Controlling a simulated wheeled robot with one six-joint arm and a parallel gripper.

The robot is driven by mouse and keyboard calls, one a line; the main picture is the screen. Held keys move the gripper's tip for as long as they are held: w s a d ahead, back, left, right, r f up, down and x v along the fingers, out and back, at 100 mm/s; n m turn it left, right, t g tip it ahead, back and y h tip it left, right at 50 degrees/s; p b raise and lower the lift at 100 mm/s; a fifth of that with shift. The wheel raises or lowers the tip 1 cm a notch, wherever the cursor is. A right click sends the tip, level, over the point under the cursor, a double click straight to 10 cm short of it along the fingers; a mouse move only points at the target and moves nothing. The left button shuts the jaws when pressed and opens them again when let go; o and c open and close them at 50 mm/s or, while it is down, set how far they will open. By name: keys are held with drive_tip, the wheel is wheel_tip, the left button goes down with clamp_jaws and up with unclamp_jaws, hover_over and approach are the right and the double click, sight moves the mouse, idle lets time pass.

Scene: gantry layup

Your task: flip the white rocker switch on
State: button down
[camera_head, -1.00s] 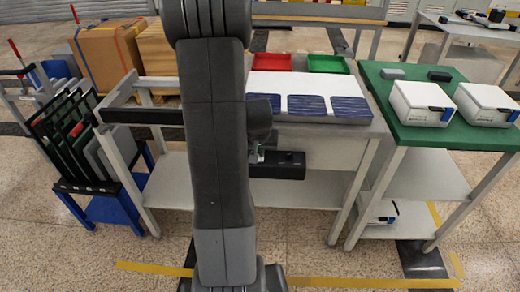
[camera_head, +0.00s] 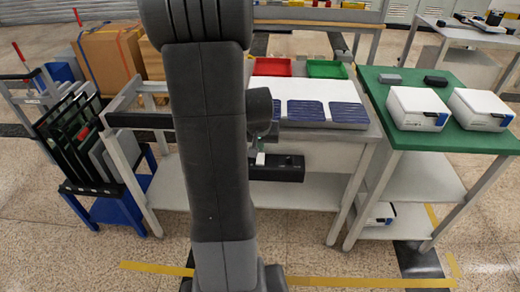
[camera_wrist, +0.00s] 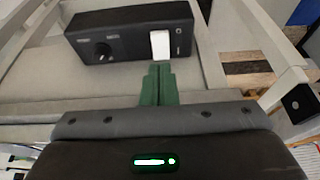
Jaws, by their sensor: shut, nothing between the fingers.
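The white rocker switch (camera_wrist: 160,44) is on the front of a black control box (camera_wrist: 125,32), right of a round black knob (camera_wrist: 102,50), in the wrist view. The box also shows in the head view (camera_head: 285,172), under the bench top and partly behind my arm. My gripper (camera_wrist: 159,68) has green fingers, shut together and empty. Its tips are just below the rocker in the wrist view; I cannot tell whether they touch it. In the head view my gripper is mostly hidden by my arm. Which way the rocker is tilted is unclear.
The grey bench (camera_head: 345,137) carries several dark blue sheets, with red (camera_head: 272,67) and green (camera_head: 327,69) trays behind. A green-topped table (camera_head: 405,140) with white boxes stands at right, a blue rack (camera_head: 112,208) at left. Floor in front is open.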

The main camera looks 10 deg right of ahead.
sight(262, 156)
drive_tip(key=v, duration=0.6)
drive_tip(key=shift+s+f+p, duration=0.1)
drive_tip(key=shift+s+p, duration=0.05)
drive_tip(key=shift+p, duration=0.15)
drive_tip(key=shift+p, duration=0.3)
drive_tip(key=shift+w+d+p, duration=0.3)
drive_tip(key=shift+w+p, duration=0.2)
drive_tip(key=shift+p, duration=0.85)
drive_tip(key=x, duration=0.4)
drive_tip(key=b+x, duration=0.1)
drive_tip(key=x, duration=0.4)
drive_tip(key=b+x, duration=0.1)
drive_tip(key=x, duration=0.4)
drive_tip(key=shift+w, duration=0.3)
